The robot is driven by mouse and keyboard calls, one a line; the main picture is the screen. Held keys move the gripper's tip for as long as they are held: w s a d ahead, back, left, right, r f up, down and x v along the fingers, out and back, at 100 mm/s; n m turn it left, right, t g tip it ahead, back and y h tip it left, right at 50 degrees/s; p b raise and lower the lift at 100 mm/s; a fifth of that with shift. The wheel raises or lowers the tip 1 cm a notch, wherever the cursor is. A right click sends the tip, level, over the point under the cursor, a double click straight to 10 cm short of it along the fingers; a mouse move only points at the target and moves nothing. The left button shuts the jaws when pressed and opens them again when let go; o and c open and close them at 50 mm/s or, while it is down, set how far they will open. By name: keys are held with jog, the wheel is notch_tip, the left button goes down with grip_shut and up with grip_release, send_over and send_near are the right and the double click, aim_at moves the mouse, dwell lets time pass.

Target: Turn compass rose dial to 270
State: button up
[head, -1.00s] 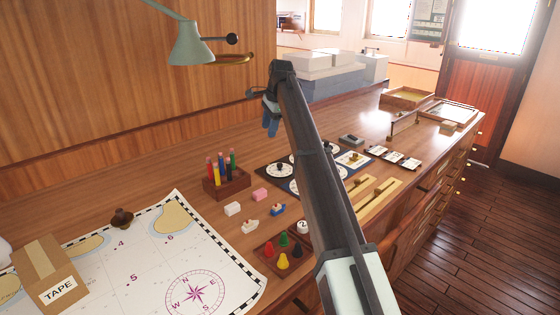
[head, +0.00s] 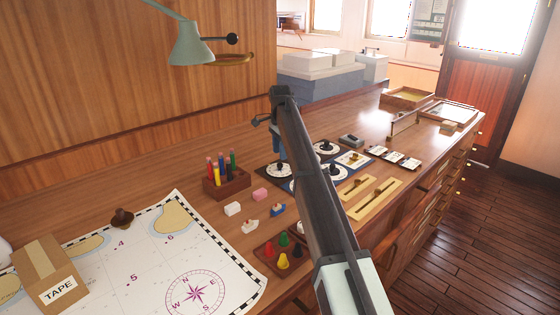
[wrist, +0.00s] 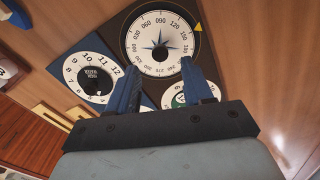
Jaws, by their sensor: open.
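The compass rose dial (wrist: 146,58) is a white numbered disc with a blue star in the middle, on a dark panel. A yellow triangle marker (wrist: 198,27) on the panel lies near the dial's 150 mark. My gripper (wrist: 160,72) is open and empty, its blue fingers spread at the near edge of the dial in the wrist view. In the head view my gripper (head: 279,146) points down above the far left of the dial panels. The height gap between the fingertips and the dial is hard to tell.
A white dial with clock-like numbers and a black knob (wrist: 93,82) sits beside the compass; another dial is partly hidden behind a finger. Brass sliders (head: 374,197), a pen holder (head: 227,180), small blocks and a chart (head: 130,255) share the wooden counter.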

aim_at(280, 164)
jog(key=shift+f, duration=2.3)
grip_shut()
